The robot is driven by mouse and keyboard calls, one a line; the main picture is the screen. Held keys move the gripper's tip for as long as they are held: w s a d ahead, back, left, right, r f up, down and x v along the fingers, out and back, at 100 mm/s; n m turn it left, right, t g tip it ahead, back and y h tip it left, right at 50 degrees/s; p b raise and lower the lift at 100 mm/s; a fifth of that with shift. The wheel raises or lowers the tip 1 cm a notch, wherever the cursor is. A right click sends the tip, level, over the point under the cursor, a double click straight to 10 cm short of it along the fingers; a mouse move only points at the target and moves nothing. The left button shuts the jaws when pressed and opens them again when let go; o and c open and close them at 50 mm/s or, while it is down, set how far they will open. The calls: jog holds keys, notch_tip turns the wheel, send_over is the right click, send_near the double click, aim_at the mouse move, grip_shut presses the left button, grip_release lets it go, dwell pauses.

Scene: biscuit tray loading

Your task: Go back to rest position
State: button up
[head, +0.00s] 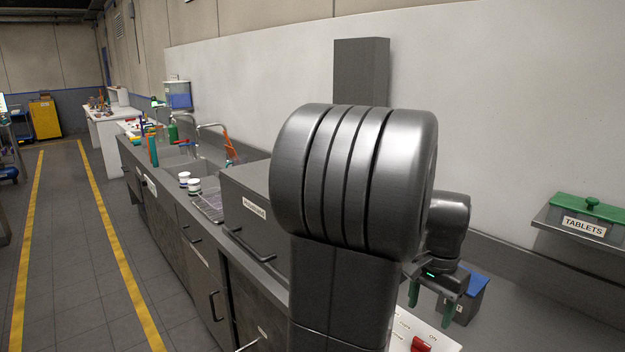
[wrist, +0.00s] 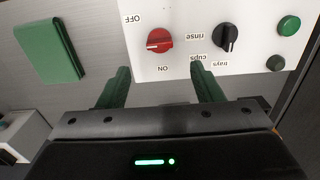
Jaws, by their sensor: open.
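My gripper (head: 431,303) is at the right of the head view, beyond my large grey arm link, with its two green fingers pointing down. In the wrist view the fingers (wrist: 161,76) are spread apart with nothing between them. They are over or near a white control panel (wrist: 185,15), which also shows at the bottom of the head view (head: 440,340). The panel has a red knob (wrist: 159,40) between OFF and ON and a black knob (wrist: 227,38) marked rinse, cups and trays. My arm hides much of the counter.
A blue-lidded grey box (head: 468,305) stands close behind my gripper. A green-lidded TABLETS box (head: 585,228) sits on a wall shelf at the right. A dark labelled cabinet (head: 245,207) and two white tubs (head: 194,187) are at the left. The aisle floor (head: 80,250) is clear.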

aim_at(422, 342)
notch_tip(422, 342, down, 9)
jog(key=shift+s+r, duration=0.1)
jog(key=shift+r, duration=0.05)
jog(key=shift+n, duration=0.3)
jog(key=n, duration=0.8)
jog(key=shift+n, duration=0.3)
jog(key=n, duration=0.4)
jog(key=shift+n+p, duration=0.35)
jog(key=shift+n, duration=2.05)
